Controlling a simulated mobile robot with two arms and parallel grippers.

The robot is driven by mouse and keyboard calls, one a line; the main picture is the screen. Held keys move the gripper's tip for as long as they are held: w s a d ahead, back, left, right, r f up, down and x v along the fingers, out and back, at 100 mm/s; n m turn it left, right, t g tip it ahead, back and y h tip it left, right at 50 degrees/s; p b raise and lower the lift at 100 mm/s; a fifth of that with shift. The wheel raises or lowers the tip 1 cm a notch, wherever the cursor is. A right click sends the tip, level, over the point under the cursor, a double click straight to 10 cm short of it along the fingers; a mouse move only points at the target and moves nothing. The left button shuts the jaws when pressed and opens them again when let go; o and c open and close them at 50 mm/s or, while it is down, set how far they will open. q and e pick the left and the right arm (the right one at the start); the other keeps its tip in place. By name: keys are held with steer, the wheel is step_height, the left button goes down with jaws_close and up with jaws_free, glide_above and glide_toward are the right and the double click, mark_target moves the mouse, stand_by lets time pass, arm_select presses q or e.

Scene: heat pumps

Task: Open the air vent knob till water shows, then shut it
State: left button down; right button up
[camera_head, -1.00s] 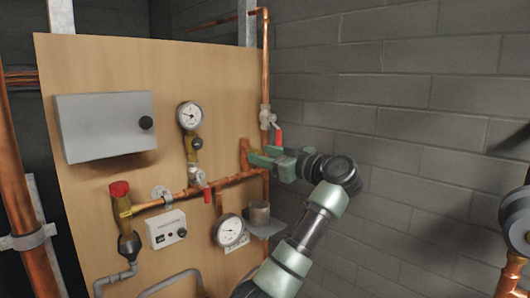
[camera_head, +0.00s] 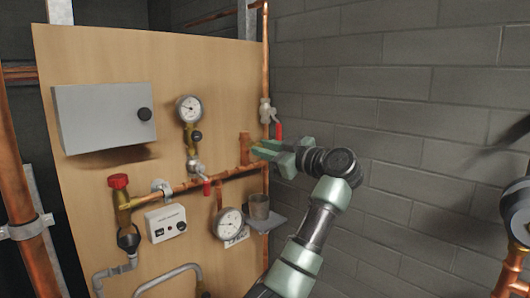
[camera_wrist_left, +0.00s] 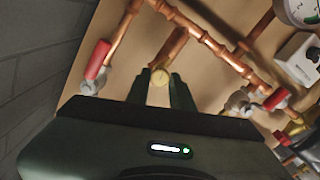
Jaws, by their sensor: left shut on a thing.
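My left gripper (camera_head: 264,150) reaches the right side of the wooden board, beside a short copper stub (camera_head: 245,147) on the copper pipe run. In the left wrist view its two fingers are shut on a small round brass knob (camera_wrist_left: 159,77), taken as the air vent knob, at the end of a copper piece. In the head view the fingers hide the knob. No water shows at it. A small grey cup (camera_head: 259,206) stands on a shelf (camera_head: 268,224) below the gripper. My right gripper is not in view.
A valve with a red lever (camera_head: 278,129) sits just above the gripper on the vertical pipe. A second red-handled valve (camera_head: 206,187), two gauges and a grey box (camera_head: 104,117) are on the board to the left. A block wall (camera_head: 400,110) stands close on the right.

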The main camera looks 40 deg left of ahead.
arm_select(q)
steer(key=shift+f+n+b, duration=0.2)
steer(key=shift+n+b, duration=4.4)
steer(key=shift+n, duration=4.7)
steer(key=c, duration=1.2)
jaws_free()
steer(key=shift+c, duration=0.2)
steer(key=d+b, duration=0.3)
steer(key=d, duration=0.4)
steer(key=shift+s+d, duration=0.4)
